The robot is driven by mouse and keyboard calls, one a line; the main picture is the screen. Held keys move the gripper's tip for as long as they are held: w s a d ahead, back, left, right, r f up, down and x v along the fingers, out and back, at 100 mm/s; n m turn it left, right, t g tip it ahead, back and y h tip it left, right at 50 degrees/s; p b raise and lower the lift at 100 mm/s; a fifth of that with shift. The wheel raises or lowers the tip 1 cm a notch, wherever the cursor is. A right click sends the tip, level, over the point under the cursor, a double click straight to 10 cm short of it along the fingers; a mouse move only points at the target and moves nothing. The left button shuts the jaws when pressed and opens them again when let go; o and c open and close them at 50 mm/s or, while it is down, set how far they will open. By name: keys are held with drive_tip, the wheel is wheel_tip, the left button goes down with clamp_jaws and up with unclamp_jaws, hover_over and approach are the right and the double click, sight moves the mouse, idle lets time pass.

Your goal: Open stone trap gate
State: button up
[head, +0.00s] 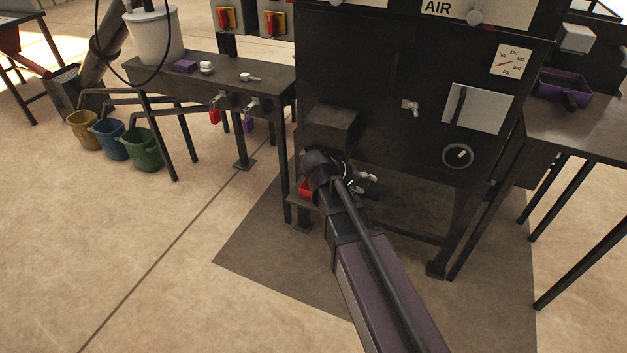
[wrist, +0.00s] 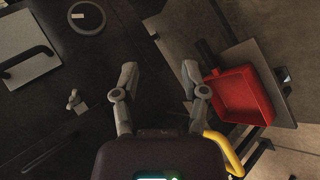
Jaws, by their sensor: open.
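No part is labelled as the stone trap gate, so I cannot tell which it is. The dark machine (head: 370,75) has a box-shaped housing (head: 331,125) low on its front left and a light panel with a black handle (head: 478,108) at right; this panel also shows in the wrist view (wrist: 28,62). A red tray (head: 305,188) sits on a low shelf below the housing, and in the wrist view (wrist: 240,95) right of the fingers. My gripper (head: 358,184) is low at the machine's front, partly behind my arm. In the wrist view (wrist: 160,76) its fingers are apart and empty.
A yellow handle (wrist: 225,152) lies beside the right finger. Side tables stand left (head: 215,78) and right (head: 590,125). The floor in front is open.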

drive_tip(key=w+a+f+n+t+h+b, duration=0.1)
drive_tip(key=a+f+t+b, duration=0.2)
drive_tip(key=a+b, duration=0.4)
drive_tip(key=w+a+f+n+t+h+b, duration=0.1)
drive_tip(key=a+f+n+t+b, duration=0.1)
drive_tip(key=a+b, duration=0.6)
drive_tip(key=w+a+f+n+t+h+b, duration=0.1)
drive_tip(key=a+f+t+h+b, duration=0.1)
drive_tip(key=a+f+t+b, duration=0.2)
drive_tip(key=a+t+b, duration=0.1)
drive_tip(key=a+b, duration=0.2)
drive_tip(key=a, duration=0.2)
drive_tip(key=shift+w+n, duration=0.3)
drive_tip(key=shift+w, duration=0.05)
drive_tip(key=p+x, duration=0.2)
drive_tip(key=x, duration=1.1)
drive_tip(key=shift+w+d+r, duration=0.1)
drive_tip(key=shift+w+d, duration=0.15)
drive_tip(key=shift+w, duration=0.05)
clamp_jaws()
